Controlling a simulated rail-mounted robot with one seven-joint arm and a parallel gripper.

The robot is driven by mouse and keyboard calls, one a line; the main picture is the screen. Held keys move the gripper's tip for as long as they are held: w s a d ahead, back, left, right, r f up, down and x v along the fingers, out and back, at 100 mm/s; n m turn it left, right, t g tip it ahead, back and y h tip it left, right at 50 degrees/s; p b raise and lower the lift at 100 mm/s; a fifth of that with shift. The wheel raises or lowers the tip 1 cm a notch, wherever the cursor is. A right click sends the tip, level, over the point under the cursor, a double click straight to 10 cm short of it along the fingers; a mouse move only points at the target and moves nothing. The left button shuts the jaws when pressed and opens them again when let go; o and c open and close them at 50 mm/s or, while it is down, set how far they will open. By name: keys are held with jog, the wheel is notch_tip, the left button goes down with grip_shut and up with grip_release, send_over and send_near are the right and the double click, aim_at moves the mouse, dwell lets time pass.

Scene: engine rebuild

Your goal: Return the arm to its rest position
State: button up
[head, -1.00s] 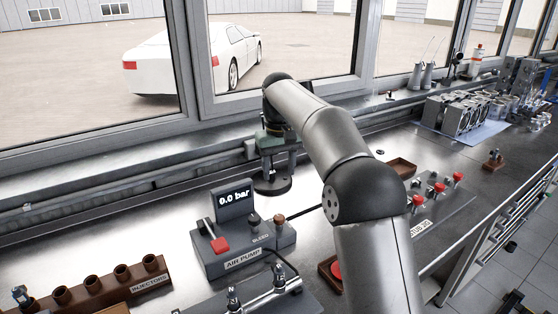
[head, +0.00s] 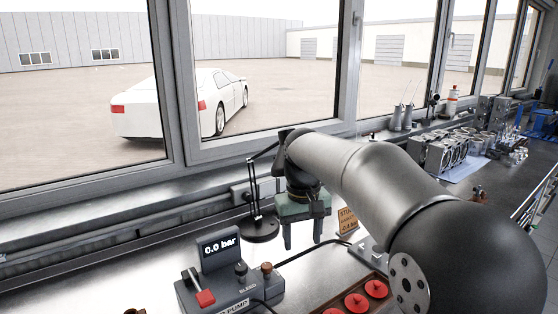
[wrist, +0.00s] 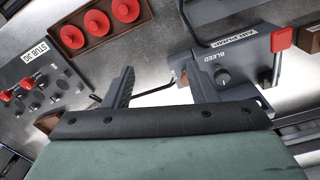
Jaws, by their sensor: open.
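My gripper (head: 303,240) hangs from my arm above the steel bench in the head view, fingers pointing down. Its two fingers are apart and nothing is between them. In the wrist view my gripper (wrist: 155,90) also shows open and empty, with bare bench and a dark cable beyond the fingers. The gripper is to the right of the air pump (head: 225,280) and in front of a black stand (head: 260,226). My arm covers part of the bench on the right.
A tray with red caps (head: 357,302) lies below my arm; it also shows in the wrist view (wrist: 84,48). The stub jig panel (wrist: 38,88) is beside it. Engine parts (head: 455,152) stand farther along the bench. Windows (head: 265,65) line the back.

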jog(key=s+d+f+m, duration=0.1)
jog(key=s+d+f, duration=0.2)
jog(key=s, duration=0.6)
jog(key=s+d+f+m, duration=0.1)
jog(key=s+d+f, duration=0.2)
jog(key=s+f, duration=0.3)
jog(key=s+d+f+m, duration=0.1)
jog(key=s+d+f, duration=0.3)
jog(key=s, duration=0.7)
jog(key=shift+s+f, duration=0.15)
jog(key=shift+s, duration=0.15)
